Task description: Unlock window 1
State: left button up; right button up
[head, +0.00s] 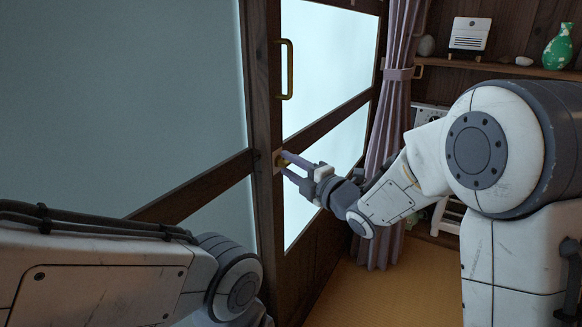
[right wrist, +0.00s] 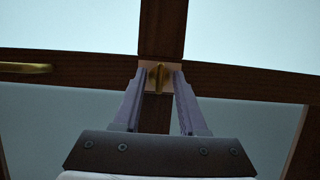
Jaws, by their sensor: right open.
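The window (head: 262,95) has dark wooden frames with pale, frosted panes. A small brass lock (head: 280,160) on a light plate sits on the upright where the crossbar meets it. My right gripper (head: 283,163) is open at the lock, its fingers reaching toward it from the right. In the right wrist view the brass lock piece (right wrist: 159,77) stands upright between the two spread fingers (right wrist: 158,90), with a gap on each side. I cannot tell whether the fingertips touch the plate. My left arm shows at the lower left, but its gripper is out of view.
A brass pull handle (head: 288,69) is above the lock; it also shows in the right wrist view (right wrist: 26,68). A purple curtain (head: 391,120) hangs to the right. Behind it, a shelf (head: 495,68) holds a green vase (head: 558,47). Tatami (head: 345,290) lies below.

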grip_shut()
jog(key=shift+r+m+p, duration=0.25)
jog(key=shift+m+p, duration=0.35)
jog(key=shift+p, duration=0.45)
jog(key=m+g+p, duration=0.2)
jog(key=m+p, duration=0.1)
jog(key=p, duration=0.5)
jog(key=m+g+p, duration=0.2)
jog(key=m+p, duration=0.2)
jog(key=p, duration=0.4)
jog(key=m+g+p, duration=0.2)
jog(key=m+p, duration=0.2)
jog(key=p, duration=0.4)
jog(key=shift+w+d+r+g, duration=0.15)
jog(key=shift+w+r+g, duration=0.05)
jog(key=shift+r+g, duration=0.1)
jog(key=shift+f+m+g+y+p, duration=0.35)
jog(key=shift+m+p, duration=0.25)
jog(key=shift+p, duration=0.8)
jog(key=shift+g, duration=0.25)
